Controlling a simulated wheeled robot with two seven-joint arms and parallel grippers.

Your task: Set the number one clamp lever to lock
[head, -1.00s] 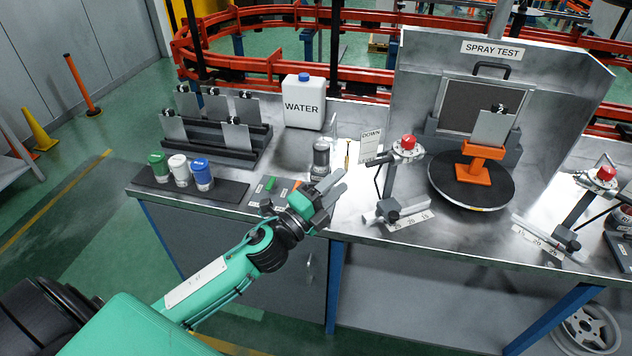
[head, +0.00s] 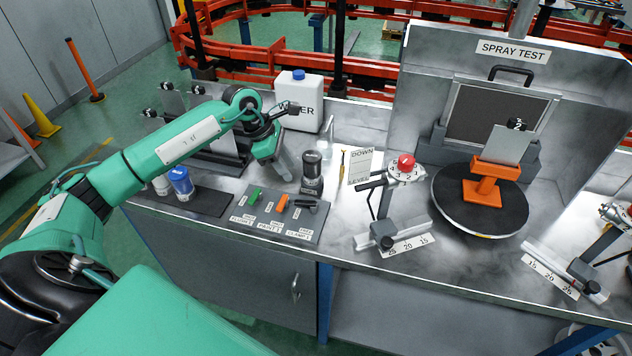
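The control panel (head: 262,232) lies flat on the bench with three small levers: green, orange and black. The black lever (head: 305,205) is at the right end, above a label that appears to read CLAMP 1. Its handle lies low, toward the right; its lock marking is too small to read. My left gripper (head: 282,166) hangs above and behind the panel, left of the dark cylinder, pointing down and apart from the levers. The arm partly hides it, so its opening is unclear. My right gripper is not in view.
A dark cylinder (head: 312,175) stands behind the black lever. The white water jug (head: 306,90) is behind my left wrist. A red-knobbed fixture (head: 405,165) and a turntable (head: 480,215) with an orange stand are to the right. Bottles (head: 180,185) stand left of the panel.

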